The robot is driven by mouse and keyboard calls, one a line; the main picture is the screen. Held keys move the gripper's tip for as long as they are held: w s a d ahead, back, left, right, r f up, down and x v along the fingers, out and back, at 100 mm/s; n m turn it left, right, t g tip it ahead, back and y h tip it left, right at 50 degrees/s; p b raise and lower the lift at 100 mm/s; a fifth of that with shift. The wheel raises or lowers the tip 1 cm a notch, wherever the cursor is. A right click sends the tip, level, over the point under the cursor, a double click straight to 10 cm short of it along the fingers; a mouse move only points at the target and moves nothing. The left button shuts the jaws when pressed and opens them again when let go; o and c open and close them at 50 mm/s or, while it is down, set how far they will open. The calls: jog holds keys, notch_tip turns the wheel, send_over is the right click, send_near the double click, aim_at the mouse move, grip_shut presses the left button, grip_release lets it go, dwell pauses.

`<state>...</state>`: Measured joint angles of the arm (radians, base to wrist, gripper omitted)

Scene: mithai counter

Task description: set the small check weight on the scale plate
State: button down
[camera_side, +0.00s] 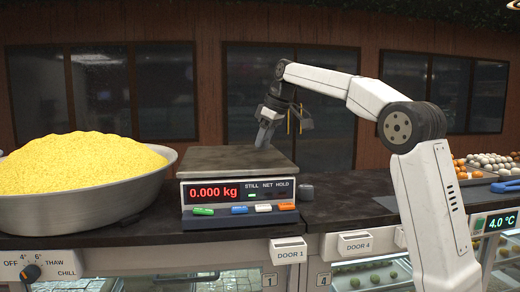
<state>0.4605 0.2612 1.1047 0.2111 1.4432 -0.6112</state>
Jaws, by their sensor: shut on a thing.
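The scale (240,208) stands on the dark counter, with its flat grey plate (225,160) bare. Its red display reads 0.000 kg and a green light shows under STILL. My gripper (265,138) points down near the back edge of the plate as seen here. It is shut on a small grey piece, which I take to be the small check weight; its outline blends with the fingers. Whether its lower end touches the plate cannot be told.
A wide metal bowl (90,208) heaped with yellow sweets stands close left of the scale. Trays of sweets (480,172) are at the far right.

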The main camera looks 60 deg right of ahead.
jog(key=shift+f, duration=1.5)
jog(key=shift+f, duration=0.15)
jog(key=shift+c, duration=1)
grip_release()
jog(key=v, duration=1.2)
jog(key=shift+w, duration=0.1)
